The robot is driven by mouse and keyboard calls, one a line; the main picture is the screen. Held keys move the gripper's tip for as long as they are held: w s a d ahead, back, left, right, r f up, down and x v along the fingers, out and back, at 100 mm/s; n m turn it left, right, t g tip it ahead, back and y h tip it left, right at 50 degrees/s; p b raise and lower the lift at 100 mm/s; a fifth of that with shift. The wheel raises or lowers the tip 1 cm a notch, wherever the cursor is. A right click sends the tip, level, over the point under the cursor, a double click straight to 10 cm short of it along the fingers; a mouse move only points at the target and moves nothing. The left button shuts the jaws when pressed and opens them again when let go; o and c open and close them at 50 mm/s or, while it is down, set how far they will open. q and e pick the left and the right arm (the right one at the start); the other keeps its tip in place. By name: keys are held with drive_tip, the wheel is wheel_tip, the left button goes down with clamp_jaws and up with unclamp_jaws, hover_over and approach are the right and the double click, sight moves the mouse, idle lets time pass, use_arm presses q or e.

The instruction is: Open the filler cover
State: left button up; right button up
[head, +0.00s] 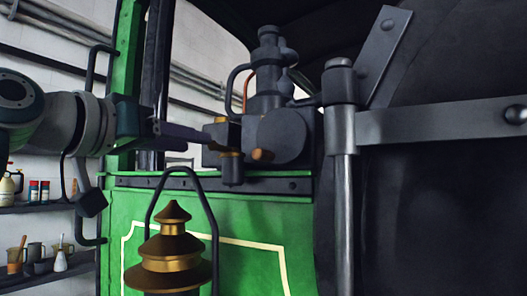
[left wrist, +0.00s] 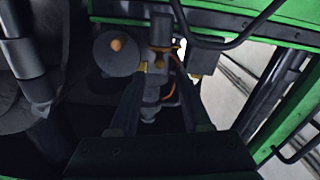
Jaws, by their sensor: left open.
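A dark grey mechanism (head: 281,134) with a round drum-like body stands on the ledge of the green cab side in the head view. A small box with brass fittings (head: 229,154) sits at its left. I cannot tell for sure which part is the filler cover. My left gripper (head: 212,137) reaches in from the left, its tips at this box; contact is unclear. In the left wrist view, its fingers (left wrist: 160,85) are apart, with dark parts and an orange pipe (left wrist: 174,57) seen between and beyond them. The drum's orange-brown knob (left wrist: 116,44) shows there too. My right gripper is not visible.
A brass-topped lantern (head: 170,250) with a dark loop handle stands in front of the green panel (head: 245,222). A grey post (head: 342,190) and a large dark round body with a strap (head: 430,124) block the right. Shelves (head: 45,205) with bottles stand at left.

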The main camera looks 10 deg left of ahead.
sight(210, 146)
use_arm(q)
drive_tip(key=x, duration=0.7)
drive_tip(key=shift+w+d+f, duration=0.1)
drive_tip(key=shift+w, duration=0.2)
drive_tip(key=shift+c, duration=0.3)
clamp_jaws()
drive_tip(key=shift+d, duration=0.1)
